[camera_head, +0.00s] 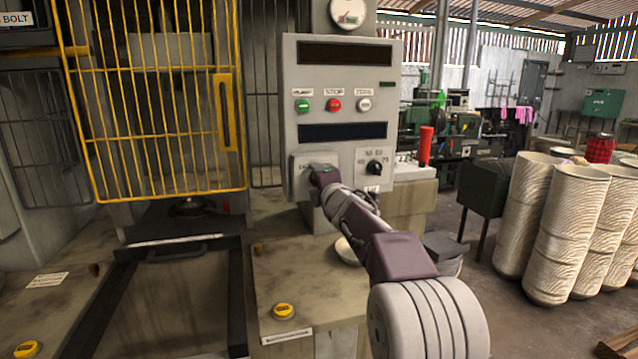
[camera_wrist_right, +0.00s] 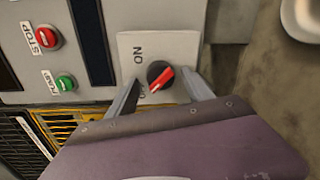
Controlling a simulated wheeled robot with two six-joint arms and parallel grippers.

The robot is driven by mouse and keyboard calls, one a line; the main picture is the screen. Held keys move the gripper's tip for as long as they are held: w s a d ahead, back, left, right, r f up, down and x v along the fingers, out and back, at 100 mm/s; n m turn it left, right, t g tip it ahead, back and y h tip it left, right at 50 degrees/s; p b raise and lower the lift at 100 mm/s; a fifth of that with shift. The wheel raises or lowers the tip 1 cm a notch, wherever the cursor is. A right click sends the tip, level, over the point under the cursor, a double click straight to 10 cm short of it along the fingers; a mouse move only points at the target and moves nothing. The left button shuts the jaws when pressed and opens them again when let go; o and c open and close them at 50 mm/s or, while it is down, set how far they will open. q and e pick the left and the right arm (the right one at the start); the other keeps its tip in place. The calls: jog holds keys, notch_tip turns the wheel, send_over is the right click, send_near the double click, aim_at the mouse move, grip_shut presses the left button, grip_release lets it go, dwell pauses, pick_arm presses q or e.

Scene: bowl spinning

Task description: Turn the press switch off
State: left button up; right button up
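The press switch is a black rotary knob with a red pointer (camera_wrist_right: 160,76) on a light plate (camera_wrist_right: 132,45) in the right wrist view. An ON label reads at one side of the knob; a second label is mostly hidden by a finger. The red pointer lies slanted; I cannot tell which label it selects. My right gripper (camera_wrist_right: 164,84) is open, with one finger on each side of the knob. I cannot tell whether they touch it. In the head view my right gripper (camera_head: 317,174) covers the knob on the left plate (camera_head: 300,163) of the control panel. My left gripper is not in view.
The grey control panel (camera_head: 343,78) carries a green button (camera_head: 302,106), a red stop button (camera_head: 334,104) and a white button (camera_head: 364,104). A second black knob (camera_head: 374,167) sits close right of my gripper. A yellow cage door (camera_head: 226,110) stands left. Bowl stacks (camera_head: 568,230) stand right.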

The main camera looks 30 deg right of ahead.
jog(key=shift+s, duration=0.1)
jog(key=v, duration=0.8)
jog(key=shift+s, duration=0.45)
